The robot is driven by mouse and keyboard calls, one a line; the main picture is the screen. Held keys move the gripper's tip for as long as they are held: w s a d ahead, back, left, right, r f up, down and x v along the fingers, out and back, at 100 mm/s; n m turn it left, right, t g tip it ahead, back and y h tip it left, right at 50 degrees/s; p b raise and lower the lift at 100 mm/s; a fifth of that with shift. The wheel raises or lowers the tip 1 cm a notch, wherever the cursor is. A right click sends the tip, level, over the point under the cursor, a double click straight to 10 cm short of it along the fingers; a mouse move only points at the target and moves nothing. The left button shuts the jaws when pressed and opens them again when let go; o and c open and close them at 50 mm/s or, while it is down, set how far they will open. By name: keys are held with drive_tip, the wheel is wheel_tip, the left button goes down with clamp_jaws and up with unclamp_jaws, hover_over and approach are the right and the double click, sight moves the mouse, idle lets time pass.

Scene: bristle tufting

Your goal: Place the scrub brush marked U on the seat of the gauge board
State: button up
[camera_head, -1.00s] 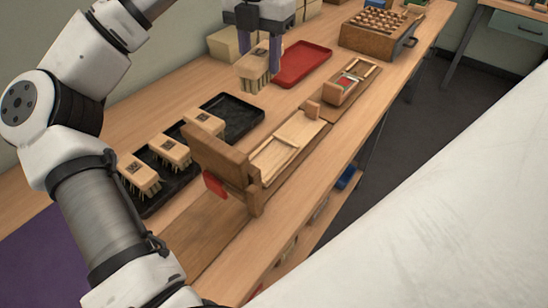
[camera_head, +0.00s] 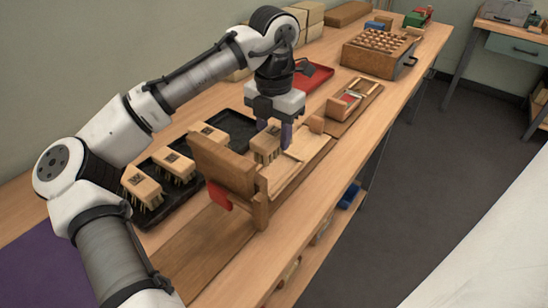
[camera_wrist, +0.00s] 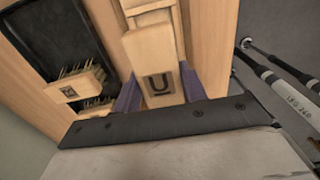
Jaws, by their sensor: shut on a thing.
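The scrub brush (camera_wrist: 150,48) marked with a black U is held in my gripper (camera_wrist: 160,88), between its two purple fingers. In the head view, my gripper (camera_head: 273,135) holds the brush (camera_head: 263,147) low over the pale board of a wooden fixture, which looks like the gauge board (camera_head: 310,147). The brush is close beside the fixture's upright brown block (camera_head: 225,165), which has a red part at its foot.
A black tray (camera_head: 240,123) holds several other bristled brushes, one of them at its near end (camera_head: 141,184). A smaller wooden fixture (camera_head: 352,100), a red tray (camera_head: 318,72) and a box with a pegged top (camera_head: 378,50) stand farther back. The bench's right edge is close.

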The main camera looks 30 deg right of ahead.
sight(274, 131)
drive_tip(key=shift+f, duration=3.2)
drive_tip(key=shift+f, duration=0.15)
drive_tip(key=o, duration=1.1)
wheel_tip(274, 131, up, 12)
drive_tip(key=shift+r, duration=0.2)
